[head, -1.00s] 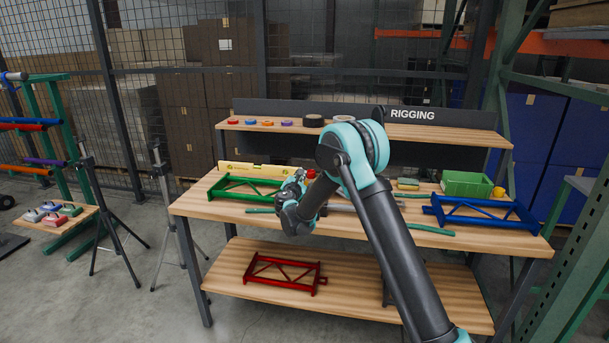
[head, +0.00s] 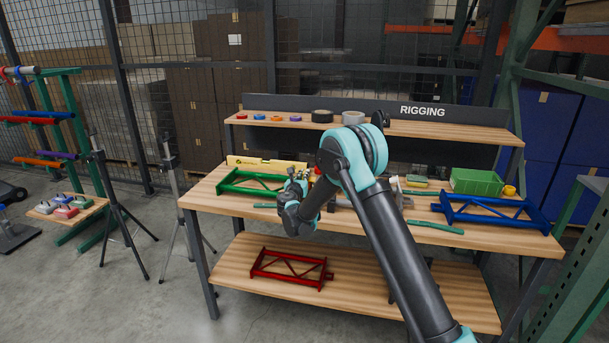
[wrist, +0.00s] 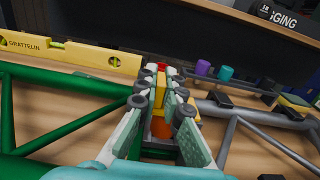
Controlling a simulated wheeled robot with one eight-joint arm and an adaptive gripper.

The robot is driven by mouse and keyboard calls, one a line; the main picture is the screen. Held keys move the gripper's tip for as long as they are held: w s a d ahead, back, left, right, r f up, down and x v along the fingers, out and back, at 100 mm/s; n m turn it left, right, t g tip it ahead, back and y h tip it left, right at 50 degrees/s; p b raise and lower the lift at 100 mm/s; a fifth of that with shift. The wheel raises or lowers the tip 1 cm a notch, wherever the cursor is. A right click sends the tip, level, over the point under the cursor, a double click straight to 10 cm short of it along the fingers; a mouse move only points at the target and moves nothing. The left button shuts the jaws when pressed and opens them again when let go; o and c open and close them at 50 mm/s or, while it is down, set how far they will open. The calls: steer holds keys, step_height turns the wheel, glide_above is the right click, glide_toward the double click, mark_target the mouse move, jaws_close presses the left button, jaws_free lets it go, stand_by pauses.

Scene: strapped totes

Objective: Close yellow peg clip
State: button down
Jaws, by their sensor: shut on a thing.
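The yellow peg clip (wrist: 161,82) sits between the two long fingers of my gripper (wrist: 161,95) in the wrist view. The fingers press on it from both sides. Its lower part is hidden by the fingers, and I cannot tell how far its own jaws are closed. An orange part (wrist: 160,128) shows between the fingers nearer the wrist. In the head view my gripper (head: 298,180) is low over the middle of the workbench, and my arm hides much of what lies there.
A green frame (head: 243,182) and a yellow spirit level (head: 265,163) lie to the left on the bench (head: 205,198). A blue frame (head: 490,212) and a green bin (head: 476,182) are to the right. A grey tube frame (wrist: 232,130) lies close right of my gripper.

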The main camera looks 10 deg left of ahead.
steer(key=shift+f, duration=0.1)
stand_by(0.3)
steer(key=c, duration=1.6)
jaws_free()
steer(key=shift+c, duration=0.2)
steer(key=s, duration=1.2)
steer(key=shift+a, duration=0.2)
